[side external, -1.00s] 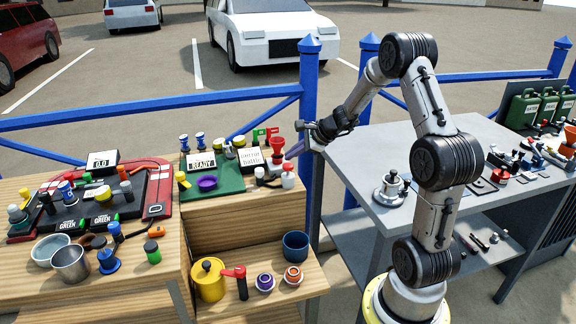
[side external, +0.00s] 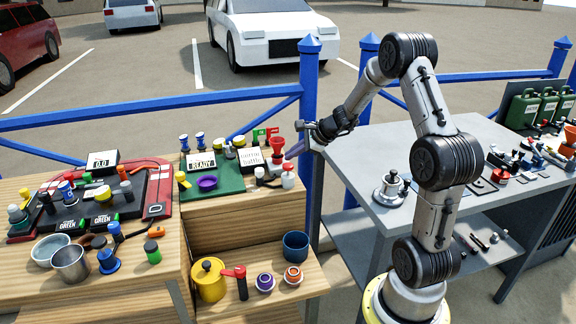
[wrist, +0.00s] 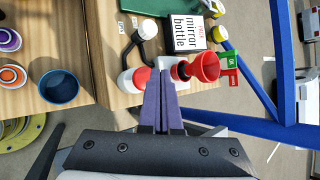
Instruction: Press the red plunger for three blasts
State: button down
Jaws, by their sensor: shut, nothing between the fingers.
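A red horn cone (side external: 278,142) stands at the right end of the wooden bench, and it shows as an open red cup in the wrist view (wrist: 206,66). Beside it is a small white container with a red round part on top (wrist: 141,76); it also shows in the side view (side external: 288,181). This red part looks like the plunger, but I cannot be sure. My gripper (wrist: 161,73) is shut and empty, its purple fingers pointing between the red part and the horn. The fingertips appear close to the red part; I cannot tell whether they touch it.
A card reading "mirror bottle" (wrist: 182,25) stands just behind. A blue cup (wrist: 59,86) sits on the lower shelf. The blue fence rail (wrist: 240,122) runs close to the right of my gripper.

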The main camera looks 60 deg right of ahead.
aim_at(289, 165)
jog(key=shift+f, duration=0.1)
jog(key=shift+f, duration=0.35)
jog(key=shift+f, duration=1.25)
dwell(1.4)
dwell(0.3)
jog(key=shift+r, duration=1.65)
jog(key=shift+r, duration=0.1)
jog(key=shift+r, duration=2.4)
jog(key=shift+r, duration=0.1)
jog(key=shift+r, duration=1.85)
